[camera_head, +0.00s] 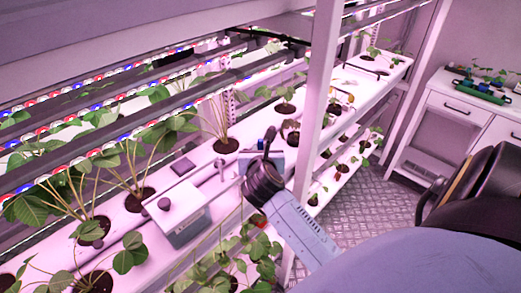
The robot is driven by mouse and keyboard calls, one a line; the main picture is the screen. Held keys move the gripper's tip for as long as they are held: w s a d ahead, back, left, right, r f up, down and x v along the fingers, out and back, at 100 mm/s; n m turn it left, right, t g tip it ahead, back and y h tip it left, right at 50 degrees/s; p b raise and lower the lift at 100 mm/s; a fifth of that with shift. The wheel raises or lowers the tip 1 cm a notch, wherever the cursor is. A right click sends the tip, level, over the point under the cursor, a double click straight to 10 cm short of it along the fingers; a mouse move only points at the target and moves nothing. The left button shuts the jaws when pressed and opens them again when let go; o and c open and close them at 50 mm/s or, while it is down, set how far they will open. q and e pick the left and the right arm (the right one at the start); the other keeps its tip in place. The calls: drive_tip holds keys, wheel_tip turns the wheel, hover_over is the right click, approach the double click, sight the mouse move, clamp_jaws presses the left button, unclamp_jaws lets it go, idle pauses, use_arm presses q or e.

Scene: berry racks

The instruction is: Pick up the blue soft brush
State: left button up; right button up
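My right gripper (267,146) is in the middle of the camera_head view, at the end of my grey and black arm. It is over the front edge of the white planting shelf (222,178). Its fingers are dark, small and partly hidden by the wrist, so I cannot tell whether they are open or shut. A small blue item (277,159) shows right beside the gripper, partly covered by it; I cannot tell whether it is the blue soft brush or whether the fingers touch it. My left gripper is not in view.
A white lidded box (184,212) stands on the shelf, among leafy plants in round holes. A white upright post (318,100) rises just right of the gripper. LED bars (120,80) hang over the shelf. A white cabinet (465,112) with a blue-green object (482,91) stands at right.

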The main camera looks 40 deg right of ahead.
clamp_jaws()
wheel_tip(320, 180, up, 10)
idle(0.3)
idle(0.8)
